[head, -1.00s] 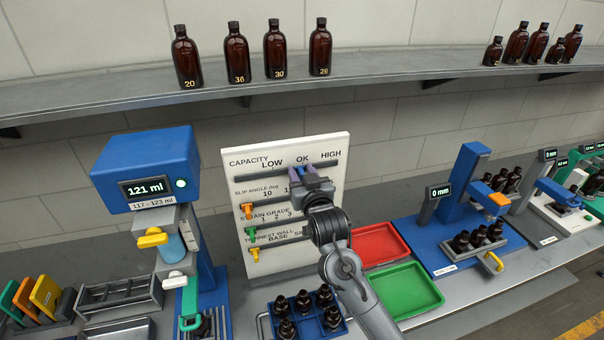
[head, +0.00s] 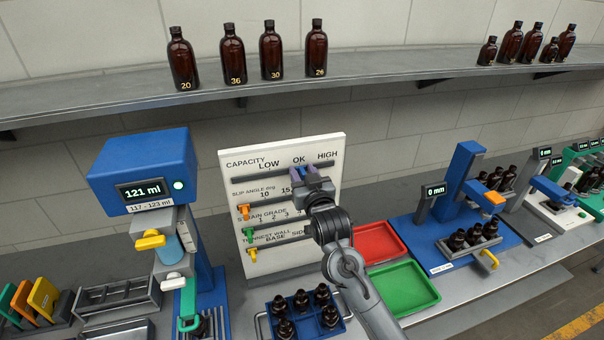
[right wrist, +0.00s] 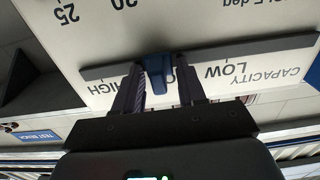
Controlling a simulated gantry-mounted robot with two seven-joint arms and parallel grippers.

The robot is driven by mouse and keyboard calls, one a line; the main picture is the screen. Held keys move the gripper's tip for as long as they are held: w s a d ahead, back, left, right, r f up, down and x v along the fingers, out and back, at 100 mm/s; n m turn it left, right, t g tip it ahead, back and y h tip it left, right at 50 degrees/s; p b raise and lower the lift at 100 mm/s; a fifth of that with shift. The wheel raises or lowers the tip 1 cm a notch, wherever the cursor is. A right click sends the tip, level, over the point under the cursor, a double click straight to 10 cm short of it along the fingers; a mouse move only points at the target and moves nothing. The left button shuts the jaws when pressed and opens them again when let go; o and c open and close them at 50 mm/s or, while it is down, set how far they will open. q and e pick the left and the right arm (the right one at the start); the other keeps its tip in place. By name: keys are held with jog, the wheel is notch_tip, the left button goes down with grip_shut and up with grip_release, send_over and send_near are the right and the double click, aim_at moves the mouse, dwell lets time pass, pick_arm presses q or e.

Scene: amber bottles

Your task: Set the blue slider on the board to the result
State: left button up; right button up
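The white board (head: 326,150) stands upright behind the bench with several labelled slots; the top one is marked CAPACITY with LOW, OK and HIGH. The blue slider (right wrist: 158,78) sits in this slot, below OK in the head view. My right gripper (head: 303,172) is at the slider, with one finger on each side; in the right wrist view its fingers (right wrist: 160,85) straddle the slider, but I cannot tell whether both touch it. The blue station (head: 143,168) at left reads 121 ml, with 117 - 123 ml below and a lit green light. My left gripper is out of view.
Orange (head: 243,212), green (head: 249,234) and yellow (head: 252,255) sliders sit at the left of the lower slots. A red tray (head: 379,243), a green tray (head: 407,290) and a blue crate of bottles (head: 262,325) lie near my right arm. Amber bottles line the shelf above.

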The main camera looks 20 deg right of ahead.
jog(key=shift+s, duration=0.1)
jog(key=s+a+b, duration=0.1)
jog(key=s+b, duration=0.1)
jog(key=s, duration=0.8)
jog(key=shift+s+a, duration=0.2)
jog(key=shift+s, duration=0.1)
